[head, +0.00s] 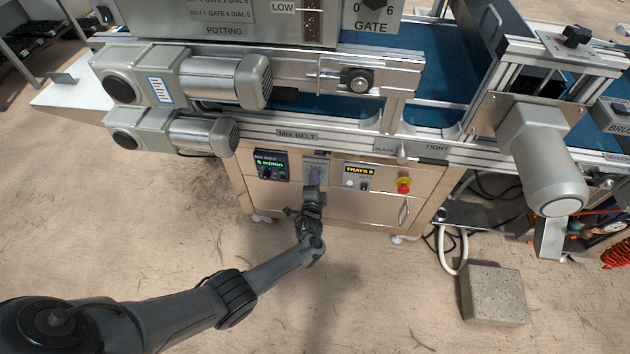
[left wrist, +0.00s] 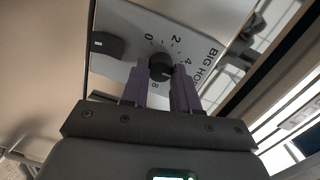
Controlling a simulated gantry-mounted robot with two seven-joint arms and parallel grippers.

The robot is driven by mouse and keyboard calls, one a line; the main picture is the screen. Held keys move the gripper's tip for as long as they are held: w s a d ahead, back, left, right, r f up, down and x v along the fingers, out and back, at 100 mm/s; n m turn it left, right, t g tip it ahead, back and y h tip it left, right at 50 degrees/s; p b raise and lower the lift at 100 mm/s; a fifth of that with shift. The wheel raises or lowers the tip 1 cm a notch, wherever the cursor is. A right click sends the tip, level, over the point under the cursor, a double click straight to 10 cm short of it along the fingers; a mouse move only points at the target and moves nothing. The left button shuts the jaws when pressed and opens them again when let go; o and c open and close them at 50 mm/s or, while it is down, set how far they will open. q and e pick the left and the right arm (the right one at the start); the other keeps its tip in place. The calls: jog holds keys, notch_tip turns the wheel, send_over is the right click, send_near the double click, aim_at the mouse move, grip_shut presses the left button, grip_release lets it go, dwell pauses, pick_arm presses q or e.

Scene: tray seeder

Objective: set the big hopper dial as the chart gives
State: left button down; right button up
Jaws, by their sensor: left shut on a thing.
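The big hopper dial is a black knob (left wrist: 161,67) on a pale plate (left wrist: 125,62) with the numbers 0, 2, 4 and 8 readable and the partly cut-off lettering "BIG HO". My left gripper (head: 314,178) reaches the cabinet front in the head view, over this plate. Its purple fingers (left wrist: 166,80) are shut on the knob, one on each side. I cannot tell where the knob's pointer stands. A chart (head: 222,14) at the top of the head view is cut off; it shows lines with belt, gate and dial values and the word POTTING.
A mix belt display (head: 270,165) is left of the dial. A TRAYS counter (head: 359,172) and a red stop button (head: 404,185) are to the right. Grey motors (head: 205,80) jut out above. A concrete block (head: 493,294) sits on the floor.

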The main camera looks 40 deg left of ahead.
pick_arm(q)
jog(key=c, duration=0.8)
grip_release()
jog(key=shift+c, duration=0.2)
jog(key=p+v, duration=0.5)
jog(key=v, duration=0.6)
jog(key=shift+f, duration=0.1)
